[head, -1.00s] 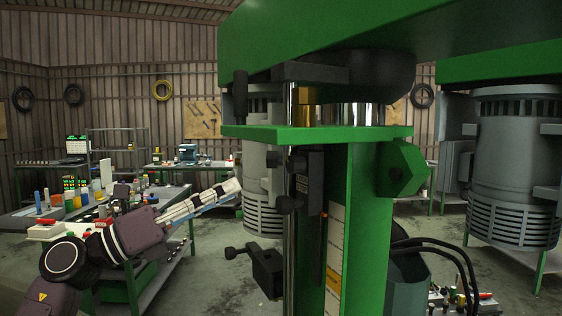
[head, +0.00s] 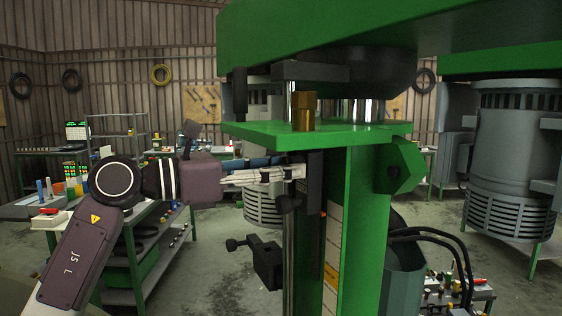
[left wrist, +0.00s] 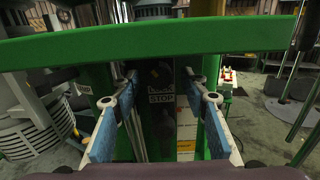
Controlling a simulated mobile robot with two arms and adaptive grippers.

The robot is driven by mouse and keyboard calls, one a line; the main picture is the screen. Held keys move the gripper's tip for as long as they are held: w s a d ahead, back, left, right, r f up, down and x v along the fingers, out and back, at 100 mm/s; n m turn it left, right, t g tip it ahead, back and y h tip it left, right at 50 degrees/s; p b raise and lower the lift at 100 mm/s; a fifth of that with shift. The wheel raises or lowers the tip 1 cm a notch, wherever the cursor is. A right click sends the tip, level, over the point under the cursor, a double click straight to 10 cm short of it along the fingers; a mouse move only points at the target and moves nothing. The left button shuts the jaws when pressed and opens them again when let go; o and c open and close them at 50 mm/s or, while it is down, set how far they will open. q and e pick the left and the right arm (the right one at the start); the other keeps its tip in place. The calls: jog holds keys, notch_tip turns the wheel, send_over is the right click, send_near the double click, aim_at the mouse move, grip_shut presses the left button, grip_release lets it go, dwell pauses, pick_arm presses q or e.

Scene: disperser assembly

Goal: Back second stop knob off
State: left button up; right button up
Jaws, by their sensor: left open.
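My left gripper (head: 298,171) is in from the left, fingers roughly level, its tips at the dark stop block (head: 316,185) just under the green plate. In the left wrist view the two blue-padded fingers (left wrist: 163,80) are open, one on each side of the dark column area with a STOP label (left wrist: 161,98). Dark rounded shapes lie between them, too dim to tell clearly. The upper knob on the block is hidden behind the fingers in the head view. A lower black knob (head: 287,204) shows just below them. A separate black stop with a knob (head: 264,262) sits lower on the rod.
The green plate (head: 262,132) lies close above my fingers and crosses the wrist view (left wrist: 160,40). A brass fitting (head: 304,110) stands on it. The green column (head: 362,230) is to the right. A workbench (head: 170,250) stands behind my left arm.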

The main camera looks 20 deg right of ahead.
pick_arm(q)
jog(key=shift+c, duration=0.3)
grip_shut()
